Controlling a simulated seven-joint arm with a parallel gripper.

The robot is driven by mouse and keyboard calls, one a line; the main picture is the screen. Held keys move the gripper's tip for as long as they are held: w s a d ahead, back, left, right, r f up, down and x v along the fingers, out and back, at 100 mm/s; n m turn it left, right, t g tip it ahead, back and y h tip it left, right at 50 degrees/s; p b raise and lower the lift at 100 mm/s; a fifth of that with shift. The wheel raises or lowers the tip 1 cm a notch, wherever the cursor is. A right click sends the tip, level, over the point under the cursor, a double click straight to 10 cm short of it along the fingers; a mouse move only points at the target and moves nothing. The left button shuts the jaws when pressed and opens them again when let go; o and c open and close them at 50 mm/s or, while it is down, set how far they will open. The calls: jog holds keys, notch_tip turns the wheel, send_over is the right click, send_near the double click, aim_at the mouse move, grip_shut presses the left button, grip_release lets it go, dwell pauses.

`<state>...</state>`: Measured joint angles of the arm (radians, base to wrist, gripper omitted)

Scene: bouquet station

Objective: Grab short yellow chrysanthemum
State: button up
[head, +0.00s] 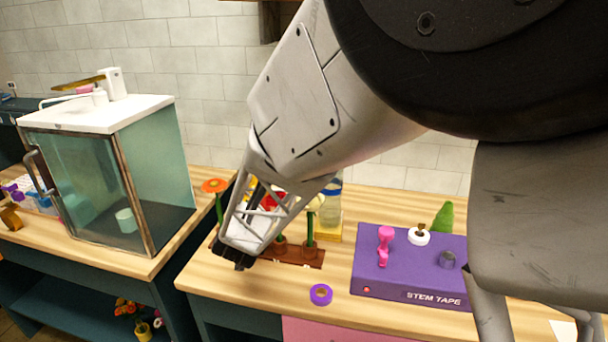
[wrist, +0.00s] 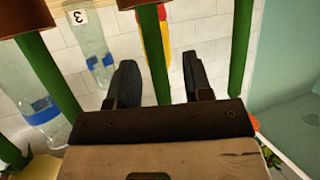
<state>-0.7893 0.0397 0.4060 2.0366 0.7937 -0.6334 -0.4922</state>
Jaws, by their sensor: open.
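Several flowers stand upright in a brown wooden rack (head: 308,258) in the head view. A pale yellow bloom (head: 316,203) shows at the right of the group, above a green stem. An orange bloom (head: 215,186) is at the left, and a red one (head: 270,201) is partly behind my arm. My gripper (head: 240,264) is at the rack's left front. In the wrist view my gripper (wrist: 160,82) is open, with a green stem (wrist: 154,55) between its fingers, apparently not clamped. That stem's bloom is hidden, so I cannot tell which flower it is.
Other green stems (wrist: 242,45) stand on both sides of my gripper. A clear bottle (wrist: 92,40) is behind. A glass cabinet (head: 90,190) stands left.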

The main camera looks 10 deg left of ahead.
jog(key=shift+w+a+f, duration=0.1)
jog(key=shift+w, duration=0.2)
dwell(0.4)
grip_shut()
